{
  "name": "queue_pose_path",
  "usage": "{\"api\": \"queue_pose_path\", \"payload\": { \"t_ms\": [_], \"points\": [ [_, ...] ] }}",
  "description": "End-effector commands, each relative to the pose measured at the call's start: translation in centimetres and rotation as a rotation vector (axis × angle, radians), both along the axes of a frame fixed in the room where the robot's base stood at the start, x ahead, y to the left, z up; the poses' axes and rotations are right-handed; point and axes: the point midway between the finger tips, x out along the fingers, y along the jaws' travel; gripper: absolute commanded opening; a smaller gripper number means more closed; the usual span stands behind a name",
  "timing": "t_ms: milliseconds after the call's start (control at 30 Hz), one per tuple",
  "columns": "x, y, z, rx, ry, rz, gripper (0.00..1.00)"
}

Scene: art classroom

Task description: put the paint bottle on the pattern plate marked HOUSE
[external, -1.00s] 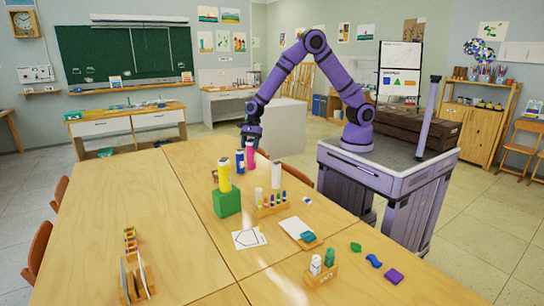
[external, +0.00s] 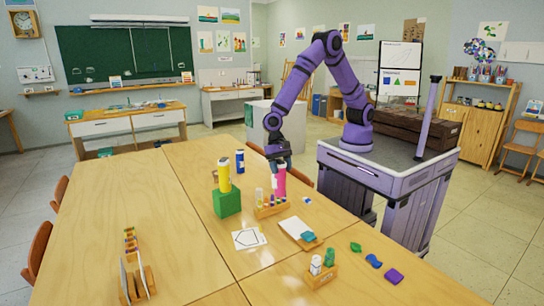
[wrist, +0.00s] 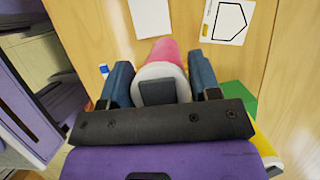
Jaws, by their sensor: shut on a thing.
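My gripper (external: 279,163) is shut on a pink paint bottle (external: 280,182) and holds it upright above the long table, behind the small rack. In the wrist view the pink bottle (wrist: 172,50) sits between my two blue fingers, with its white cap towards the camera. The pattern plate (external: 248,238) is a white plate with a black house-like outline, flat on the table, nearer the camera and left of my gripper. It also shows in the wrist view (wrist: 228,20). Its lettering is too small to read.
A rack of small bottles (external: 270,208) stands between my gripper and the plate. A yellow bottle (external: 224,177) stands on a green block (external: 227,203) to the left. A blue bottle (external: 240,161) is behind. A white sheet (external: 294,226) lies right of the plate.

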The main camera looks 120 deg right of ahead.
Motion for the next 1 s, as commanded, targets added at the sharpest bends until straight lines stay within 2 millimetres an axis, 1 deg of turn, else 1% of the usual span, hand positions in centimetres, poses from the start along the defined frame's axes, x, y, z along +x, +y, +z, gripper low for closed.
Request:
{"api": "queue_pose_path", "payload": {
  "t_ms": [33,100,400,500,633,767,1000],
  "points": [
    [-0.1,0.6,-0.3,0.0,0.001,0.019,0.02],
    [-0.1,0.3,-1.8,0.0,0.004,0.011,0.02],
    [-0.1,0.2,-7.1,0.0,0.002,0.01,0.02],
    [-0.1,0.3,-8.4,0.001,0.001,0.01,0.02],
    [0.4,0.4,-9.2,0.001,-0.001,0.01,0.02],
    [2.5,0.5,-9.6,0.0,-0.002,0.011,0.02],
    [7.9,0.9,-10.0,-0.001,-0.004,0.011,0.02]
  ]
}}
